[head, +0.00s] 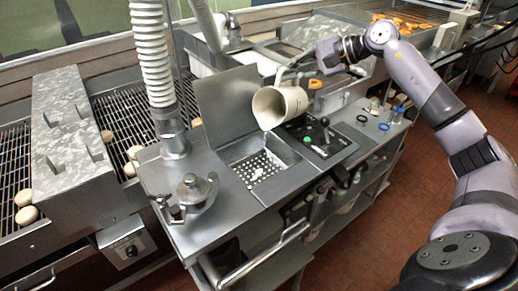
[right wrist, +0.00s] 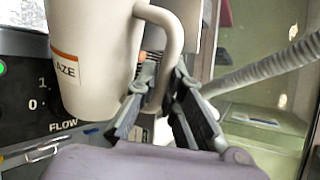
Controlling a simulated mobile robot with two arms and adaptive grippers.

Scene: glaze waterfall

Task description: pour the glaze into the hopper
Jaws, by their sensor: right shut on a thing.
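A pale pitcher (head: 276,108) hangs in the air above the hopper, tilted with its mouth toward the lower left. The right wrist view shows the pitcher (right wrist: 92,45) with a label partly reading "AZE". My right gripper (head: 291,72) is shut on its handle, and the fingers (right wrist: 163,105) show on both sides of the handle in the right wrist view. The hopper (head: 240,150) is an open metal well with its lid raised behind it. A white patch (head: 257,173) lies on its perforated plate. My left gripper is out of view.
A black control panel (head: 322,141) with a lever and green button sits right of the hopper. A ribbed hose (head: 151,55) rises at left, near a metal clamp fitting (head: 190,190). Conveyors with round dough pieces (head: 27,214) run at left. Small rings lie at right.

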